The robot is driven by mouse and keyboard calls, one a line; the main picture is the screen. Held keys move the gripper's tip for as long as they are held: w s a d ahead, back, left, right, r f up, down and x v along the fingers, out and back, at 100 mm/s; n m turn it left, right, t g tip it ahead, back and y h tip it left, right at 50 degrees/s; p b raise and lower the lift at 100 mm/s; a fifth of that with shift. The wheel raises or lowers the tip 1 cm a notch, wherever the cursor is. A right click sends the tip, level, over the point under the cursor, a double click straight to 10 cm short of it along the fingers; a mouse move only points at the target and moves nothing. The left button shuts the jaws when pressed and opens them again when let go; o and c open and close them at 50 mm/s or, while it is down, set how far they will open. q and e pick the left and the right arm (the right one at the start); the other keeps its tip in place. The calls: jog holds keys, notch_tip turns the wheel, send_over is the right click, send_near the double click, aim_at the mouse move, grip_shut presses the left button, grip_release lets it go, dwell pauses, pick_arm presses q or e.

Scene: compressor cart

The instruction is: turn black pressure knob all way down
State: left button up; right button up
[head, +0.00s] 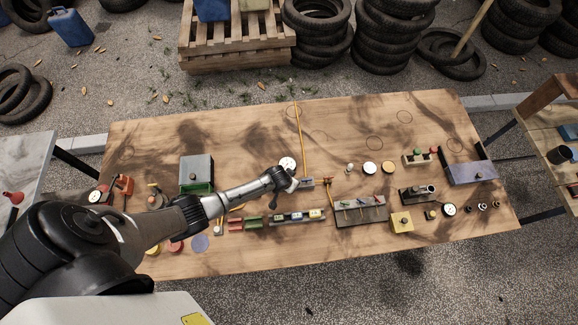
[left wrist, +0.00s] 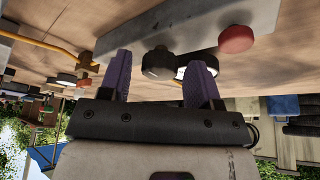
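The black pressure knob (left wrist: 157,62) shows in the left wrist view, on the underside-looking edge of a grey metal panel (left wrist: 125,28). My left gripper (left wrist: 160,60) is open, with one purple finger on each side of the knob. Gaps show between the fingers and the knob, so they look apart from it. A white-faced gauge (left wrist: 182,72) is partly hidden behind the right finger. A red button (left wrist: 236,39) is on the panel to the right. In the head view my left gripper (head: 296,184) is over the middle of the table and hides the knob. My right gripper is not in view.
The wooden table (head: 230,135) carries many small parts. A yellow hose (head: 300,135) runs back from the gripper area. A white-faced gauge (head: 288,163) is just behind the gripper, and a grey tray of parts (head: 360,215) is to the right. The back of the table is mostly clear.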

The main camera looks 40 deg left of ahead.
pick_arm(q)
jog(key=shift+o, duration=0.2)
jog(key=shift+s+r, duration=0.15)
jog(key=shift+r, duration=0.25)
jog(key=p+v, duration=0.2)
jog(key=v, duration=1.1)
jog(key=shift+d, duration=0.1)
